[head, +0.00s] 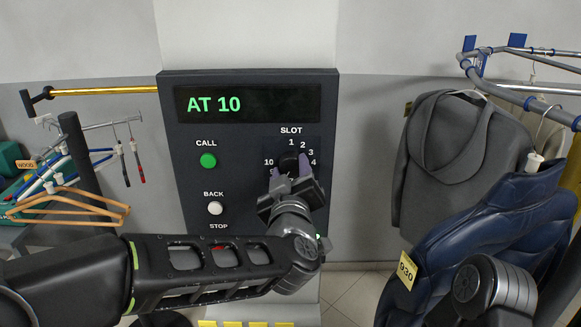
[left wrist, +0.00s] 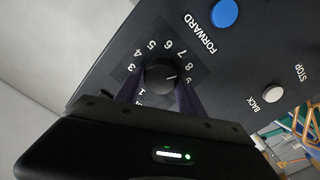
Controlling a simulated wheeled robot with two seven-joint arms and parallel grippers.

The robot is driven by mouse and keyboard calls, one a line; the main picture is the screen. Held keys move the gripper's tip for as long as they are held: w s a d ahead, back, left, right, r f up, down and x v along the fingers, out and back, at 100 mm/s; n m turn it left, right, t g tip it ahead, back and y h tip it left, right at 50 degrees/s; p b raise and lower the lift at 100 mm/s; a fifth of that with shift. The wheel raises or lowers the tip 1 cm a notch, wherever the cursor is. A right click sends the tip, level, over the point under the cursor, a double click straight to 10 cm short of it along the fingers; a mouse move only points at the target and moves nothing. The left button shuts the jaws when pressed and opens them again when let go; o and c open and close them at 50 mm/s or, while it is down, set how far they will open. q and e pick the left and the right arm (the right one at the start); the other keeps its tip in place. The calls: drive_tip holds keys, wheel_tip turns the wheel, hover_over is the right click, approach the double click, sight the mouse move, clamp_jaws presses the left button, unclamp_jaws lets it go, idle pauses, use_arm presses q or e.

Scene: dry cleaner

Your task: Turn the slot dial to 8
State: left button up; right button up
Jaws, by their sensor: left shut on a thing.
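The slot dial (head: 288,162) is a black round knob on the dark control panel (head: 250,120), ringed by numbers and mostly hidden by my gripper in the head view. My left gripper (head: 291,176) is shut on the knob, one finger on each side. In the left wrist view the knob (left wrist: 158,77) sits between the fingers. Its white pointer line aims between 8 and 9, though the exact spot is hard to tell. The display (head: 248,103) reads "AT 10" in green. My right gripper is out of view; only part of its arm shows.
The panel also has a green CALL button (head: 208,160), a white BACK button (head: 215,208) and a blue FORWARD button (left wrist: 222,13). A grey hoodie (head: 452,150) and a navy jacket (head: 490,220) hang at right. Wooden hangers (head: 75,207) are at left.

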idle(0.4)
use_arm(q)
drive_tip(key=o, duration=1.4)
drive_tip(key=shift+c, duration=0.2)
drive_tip(key=shift+s, duration=0.55)
drive_tip(key=s+b, duration=0.2)
drive_tip(key=s, duration=0.4)
drive_tip(key=shift+s, duration=0.35)
